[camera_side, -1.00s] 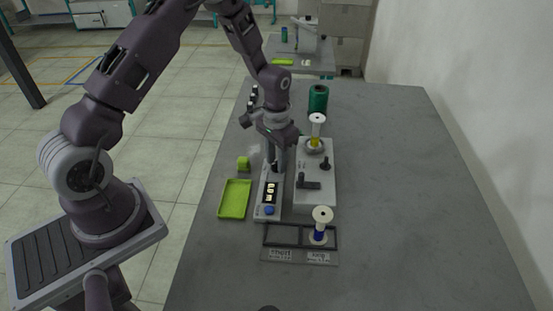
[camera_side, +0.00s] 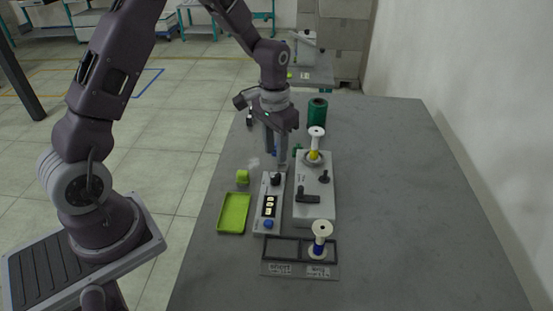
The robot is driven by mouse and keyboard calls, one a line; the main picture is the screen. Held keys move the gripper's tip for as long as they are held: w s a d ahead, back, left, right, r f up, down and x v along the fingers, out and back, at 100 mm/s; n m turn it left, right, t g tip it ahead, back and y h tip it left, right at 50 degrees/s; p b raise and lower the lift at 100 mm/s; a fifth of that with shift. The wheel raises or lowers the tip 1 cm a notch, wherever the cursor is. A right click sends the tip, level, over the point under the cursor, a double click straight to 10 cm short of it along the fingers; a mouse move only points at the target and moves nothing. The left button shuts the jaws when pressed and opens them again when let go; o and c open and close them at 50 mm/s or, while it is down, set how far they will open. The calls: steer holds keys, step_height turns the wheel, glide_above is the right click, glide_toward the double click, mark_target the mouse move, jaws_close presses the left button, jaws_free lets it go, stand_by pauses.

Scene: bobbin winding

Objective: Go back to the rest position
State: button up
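My gripper (camera_side: 276,160) hangs fingers down above the far end of the small control box (camera_side: 268,228), close over its black knob (camera_side: 276,179). Two fingers show with a gap between them, and nothing shows held in it. The winding machine (camera_side: 315,200) stands just to the right, with a bobbin with yellow thread (camera_side: 315,144) on its spindle. A bobbin with blue thread (camera_side: 320,240) stands in the right part of the dark labelled rack (camera_side: 285,250) at the front.
A green tray (camera_side: 234,213) and a small green block (camera_side: 242,177) lie left of the control box. A dark green spool (camera_side: 317,113) stands behind the winder. The table's right side (camera_side: 410,200) is clear. A wall runs along the right.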

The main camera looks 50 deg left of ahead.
steer(key=s+d+r+t, duration=0.1)
steer(key=s+r, duration=0.1)
steer(key=r, duration=0.4)
steer(key=s+d+r+t, duration=0.1)
steer(key=s+d+r, duration=0.15)
steer(key=r, duration=0.35)
steer(key=s+d+r+t, duration=0.1)
steer(key=s+r, duration=0.3)
steer(key=s, duration=0.6)
steer(key=s+d+r+t, duration=0.2)
steer(key=s+r, duration=0.2)
steer(key=s, duration=0.6)
steer(key=shift+s+d+r, duration=0.2)
steer(key=shift+s+r, duration=0.1)
steer(key=shift+r, duration=0.1)
